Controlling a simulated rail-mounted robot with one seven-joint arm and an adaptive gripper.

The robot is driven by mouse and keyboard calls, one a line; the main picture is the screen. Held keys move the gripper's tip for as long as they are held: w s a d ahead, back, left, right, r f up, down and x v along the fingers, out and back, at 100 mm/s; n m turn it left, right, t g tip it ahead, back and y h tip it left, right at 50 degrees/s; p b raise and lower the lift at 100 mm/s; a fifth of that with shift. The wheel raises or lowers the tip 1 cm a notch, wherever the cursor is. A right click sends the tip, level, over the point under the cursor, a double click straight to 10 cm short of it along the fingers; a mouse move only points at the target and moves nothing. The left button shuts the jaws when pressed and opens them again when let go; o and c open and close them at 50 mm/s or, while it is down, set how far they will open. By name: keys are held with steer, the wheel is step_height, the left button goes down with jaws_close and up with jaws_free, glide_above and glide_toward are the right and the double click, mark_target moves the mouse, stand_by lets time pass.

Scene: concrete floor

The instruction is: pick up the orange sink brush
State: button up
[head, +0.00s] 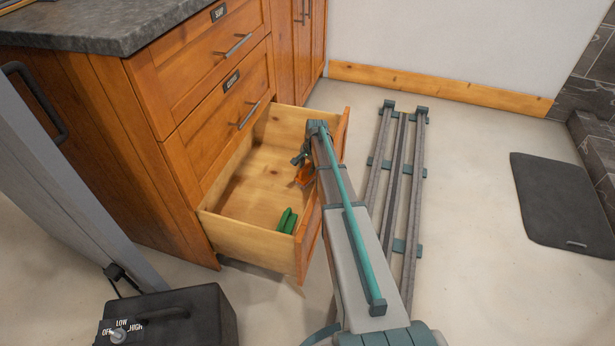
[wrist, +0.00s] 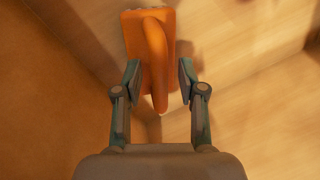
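The orange sink brush (wrist: 156,50) has a flat block and a looped handle that points toward my gripper in the wrist view. In the head view the orange brush (head: 305,174) shows partly inside the open bottom drawer (head: 225,233), near its front panel, and my arm hides some of it. My gripper (wrist: 159,84) is open, with one finger on each side of the handle. A gap shows between the handle and the right finger; the left finger is close to the brush, and I cannot tell if it touches.
A green object (head: 287,220) lies in the drawer's near front corner. The rest of the drawer floor is mostly bare. The wooden cabinet (head: 180,110) with shut upper drawers stands behind. Rails (head: 398,190) and a dark mat (head: 562,200) lie on the floor to the right.

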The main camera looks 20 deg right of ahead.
jaws_close()
step_height(320, 180, up, 10)
steer(key=p, duration=0.4)
steer(key=shift+c, duration=1.9)
jaws_free()
jaws_close()
